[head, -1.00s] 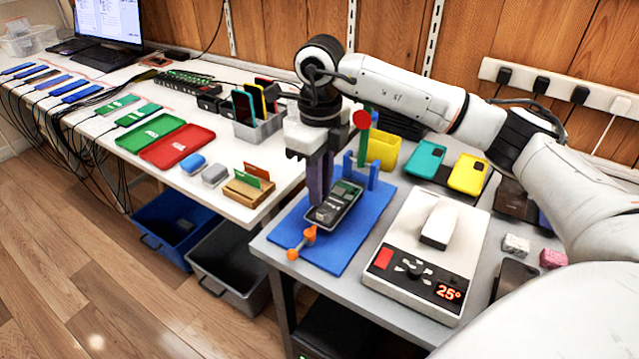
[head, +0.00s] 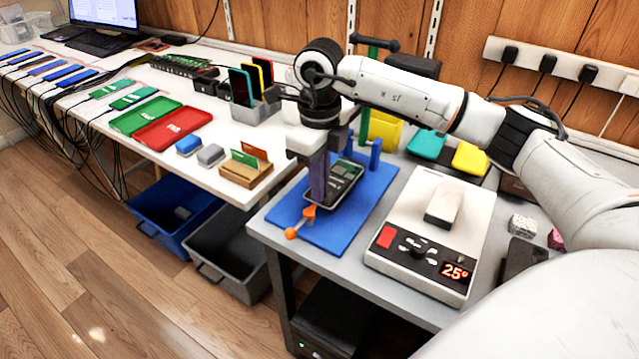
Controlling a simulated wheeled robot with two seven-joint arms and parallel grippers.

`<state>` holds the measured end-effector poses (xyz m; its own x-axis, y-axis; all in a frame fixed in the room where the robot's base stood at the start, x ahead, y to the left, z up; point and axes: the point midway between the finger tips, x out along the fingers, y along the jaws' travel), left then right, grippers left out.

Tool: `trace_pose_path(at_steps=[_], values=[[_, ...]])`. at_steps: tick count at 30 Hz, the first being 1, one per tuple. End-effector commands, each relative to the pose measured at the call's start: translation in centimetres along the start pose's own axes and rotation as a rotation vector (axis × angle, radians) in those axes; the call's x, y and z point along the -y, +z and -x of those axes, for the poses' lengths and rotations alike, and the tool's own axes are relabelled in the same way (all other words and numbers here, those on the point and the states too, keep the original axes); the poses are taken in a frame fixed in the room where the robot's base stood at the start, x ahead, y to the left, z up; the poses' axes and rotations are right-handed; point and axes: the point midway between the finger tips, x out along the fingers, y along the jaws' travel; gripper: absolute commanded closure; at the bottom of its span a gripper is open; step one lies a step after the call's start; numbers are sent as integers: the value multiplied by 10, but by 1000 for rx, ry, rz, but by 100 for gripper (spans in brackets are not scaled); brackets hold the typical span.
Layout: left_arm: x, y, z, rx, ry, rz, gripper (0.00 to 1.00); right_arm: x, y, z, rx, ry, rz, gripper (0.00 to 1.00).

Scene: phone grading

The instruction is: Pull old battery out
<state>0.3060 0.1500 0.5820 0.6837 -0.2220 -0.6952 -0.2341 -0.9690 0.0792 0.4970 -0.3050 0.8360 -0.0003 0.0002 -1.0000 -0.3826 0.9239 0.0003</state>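An opened phone (head: 349,178) with its dark interior showing lies on the blue fixture plate (head: 335,228). My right gripper (head: 318,198) points straight down, with its dark fingers at the left side of the phone. The fingers overlap in this view, so I cannot tell their gap or whether they touch the battery. The battery cannot be told apart from the other parts inside the phone. An orange clamp knob (head: 300,223) sits at the plate's front. My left gripper is not in view.
A white heating unit (head: 425,240) reading 25° stands right of the plate. A green post (head: 373,75) with a dark bar rises behind it. A wooden card holder (head: 245,170) and the red tray (head: 172,127) are on the left bench. A blue bin (head: 165,215) and grey bin (head: 215,250) stand below.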

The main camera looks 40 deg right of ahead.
Motion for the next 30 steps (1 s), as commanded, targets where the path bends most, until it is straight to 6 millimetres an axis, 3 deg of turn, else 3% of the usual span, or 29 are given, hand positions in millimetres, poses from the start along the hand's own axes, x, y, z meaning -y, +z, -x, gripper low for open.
trace_pose_path(at_steps=[17, 30], values=[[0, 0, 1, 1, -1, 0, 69, 0, 0, 2, 1, 0, 0, 100], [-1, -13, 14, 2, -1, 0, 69, 0, 0, 26, 1, -1, 0, 100]])
